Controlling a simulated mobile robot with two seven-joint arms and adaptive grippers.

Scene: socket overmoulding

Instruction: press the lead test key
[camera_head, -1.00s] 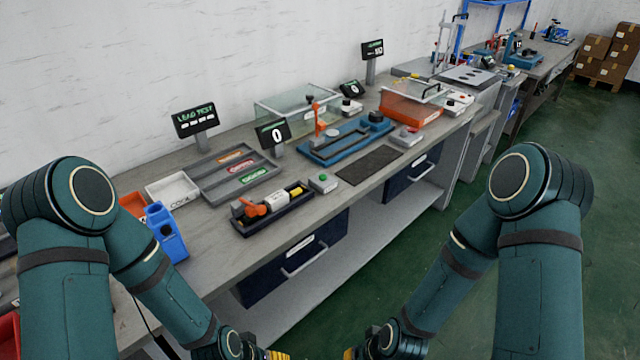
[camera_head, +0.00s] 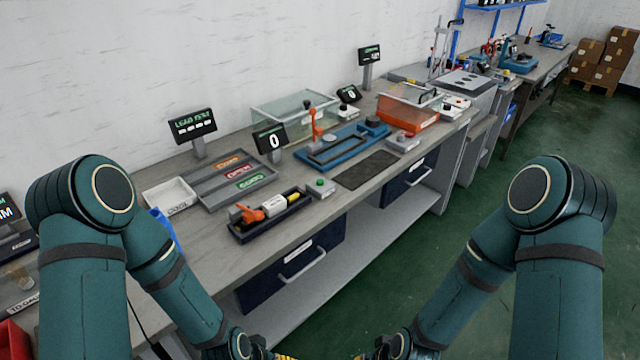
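A small grey box with a green button (camera_head: 320,187) sits on the bench beside the black tray (camera_head: 270,216), which holds an orange clamp and a white-and-yellow part. The dark LEAD TEST display (camera_head: 192,125) stands on a post at the back of the bench and shows dashes. I cannot read a label on the green button. My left gripper (camera_head: 284,356) and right gripper (camera_head: 358,356) are only just in view at the bottom edge, low in front of the bench and apart from the button. Their fingers are mostly cut off.
A grey tray (camera_head: 212,190) with OPEN and GOOD labels lies left of the button. A blue fixture (camera_head: 345,147) with an orange lever, a dark mat (camera_head: 366,170) and a display reading 0 (camera_head: 270,138) stand nearby. Drawer handles (camera_head: 302,264) project from the bench front.

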